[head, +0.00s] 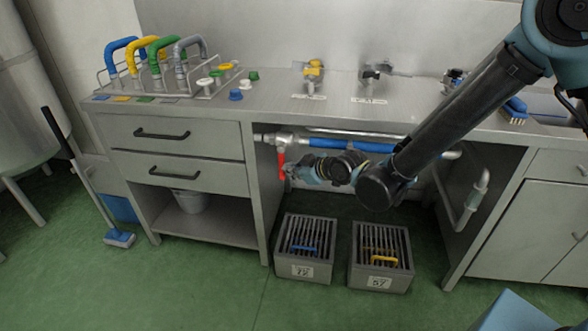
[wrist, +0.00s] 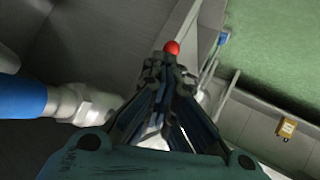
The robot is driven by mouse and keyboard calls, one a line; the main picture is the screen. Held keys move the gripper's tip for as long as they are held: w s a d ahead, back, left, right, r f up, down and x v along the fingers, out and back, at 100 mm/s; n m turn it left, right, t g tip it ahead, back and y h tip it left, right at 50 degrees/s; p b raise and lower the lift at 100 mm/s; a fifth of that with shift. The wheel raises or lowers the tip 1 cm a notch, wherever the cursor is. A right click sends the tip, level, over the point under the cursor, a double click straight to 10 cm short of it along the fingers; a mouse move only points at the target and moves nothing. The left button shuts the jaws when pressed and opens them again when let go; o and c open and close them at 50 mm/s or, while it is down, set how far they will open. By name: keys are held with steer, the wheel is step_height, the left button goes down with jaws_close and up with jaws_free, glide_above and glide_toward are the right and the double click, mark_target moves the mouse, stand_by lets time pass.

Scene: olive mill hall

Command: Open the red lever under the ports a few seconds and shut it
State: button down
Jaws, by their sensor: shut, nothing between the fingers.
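The red lever (head: 281,165) hangs down from a metal valve (head: 284,139) on the pipe under the counter. In the wrist view only its round red end (wrist: 172,47) shows clearly, just beyond my fingertips. My gripper (head: 289,171) is shut and empty, reaching in under the counter from the right, close beside the lever. In the wrist view my gripper (wrist: 165,66) hides most of the lever; whether it touches cannot be told. The ports, a yellow-topped one (head: 313,72) and a grey one (head: 371,75), stand on the counter above.
A blue pipe section (head: 345,144) runs right of the valve; it also shows in the wrist view (wrist: 20,97). A drawer cabinet (head: 170,160) stands left of the lever. Two grated boxes, one left (head: 303,270) and one right (head: 380,279), stand on the floor below.

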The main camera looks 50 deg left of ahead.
steer(key=shift+s+a, duration=0.2)
steer(key=shift+a, duration=0.1)
steer(key=w+d, duration=0.3)
steer(key=d, duration=1.1)
steer(key=shift+w+d, duration=0.15)
steer(key=shift+w, duration=0.2)
